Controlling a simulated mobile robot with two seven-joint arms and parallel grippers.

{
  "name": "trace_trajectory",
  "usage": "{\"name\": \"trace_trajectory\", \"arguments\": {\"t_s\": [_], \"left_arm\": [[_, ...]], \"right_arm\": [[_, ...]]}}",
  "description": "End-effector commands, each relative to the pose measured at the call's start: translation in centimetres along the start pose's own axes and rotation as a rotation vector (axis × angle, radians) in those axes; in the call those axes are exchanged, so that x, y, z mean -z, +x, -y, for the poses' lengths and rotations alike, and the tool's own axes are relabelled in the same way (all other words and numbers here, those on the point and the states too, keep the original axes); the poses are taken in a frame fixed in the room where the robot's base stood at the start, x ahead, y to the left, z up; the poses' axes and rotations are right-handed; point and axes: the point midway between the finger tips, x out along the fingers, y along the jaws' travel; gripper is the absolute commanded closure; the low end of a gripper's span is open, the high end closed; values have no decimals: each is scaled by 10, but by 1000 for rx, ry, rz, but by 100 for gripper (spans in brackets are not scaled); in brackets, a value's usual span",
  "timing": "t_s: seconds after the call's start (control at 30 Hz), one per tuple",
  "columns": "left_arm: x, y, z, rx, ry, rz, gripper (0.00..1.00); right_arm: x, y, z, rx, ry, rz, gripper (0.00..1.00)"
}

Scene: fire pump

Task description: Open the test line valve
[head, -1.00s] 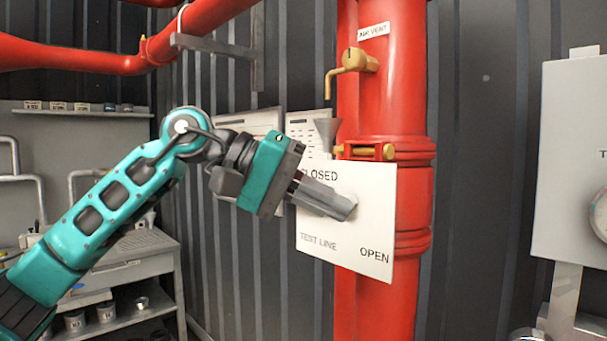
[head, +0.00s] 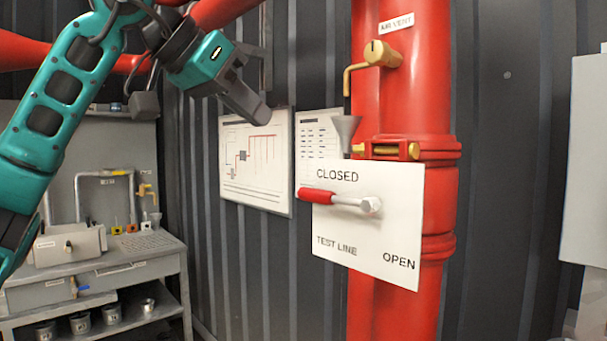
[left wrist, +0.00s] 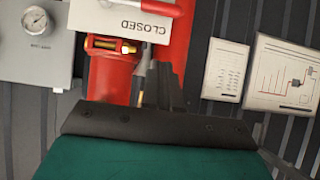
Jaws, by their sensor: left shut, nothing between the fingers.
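The test line valve has a lever with a red grip (head: 317,195) and a grey hub (head: 371,205) on a white plate (head: 365,235). The plate reads CLOSED at the top, TEST LINE at lower left and OPEN at lower right. The lever lies almost level, its grip pointing left, below the word CLOSED. My left gripper (head: 262,113) is above and left of the plate, apart from the lever, shut and empty. In the left wrist view, the fingers (left wrist: 162,88) show below the plate (left wrist: 120,22), with the red grip (left wrist: 150,5) at the top edge. My right gripper is not in view.
The plate is mounted on a thick red pipe (head: 400,315). A brass air vent tap (head: 380,55) and a grey funnel (head: 345,130) sit above it. Charts (head: 255,160) hang on the wall. A grey workbench (head: 100,275) stands left; a grey gauge panel (left wrist: 35,35) shows in the left wrist view.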

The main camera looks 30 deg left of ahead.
Motion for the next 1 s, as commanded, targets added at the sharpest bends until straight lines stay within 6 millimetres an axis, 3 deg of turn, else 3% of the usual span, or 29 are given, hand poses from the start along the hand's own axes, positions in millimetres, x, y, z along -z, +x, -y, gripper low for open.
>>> {"name": "trace_trajectory", "arguments": {"t_s": [0.27,0.7,1.0], "left_arm": [[-1,18,-1,-2,-1,3,100],[-5,107,-1,-2,-1,3,100],[-27,128,0,-1,-3,1,100]], "right_arm": [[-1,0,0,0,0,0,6],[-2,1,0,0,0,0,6],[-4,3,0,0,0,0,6]]}}
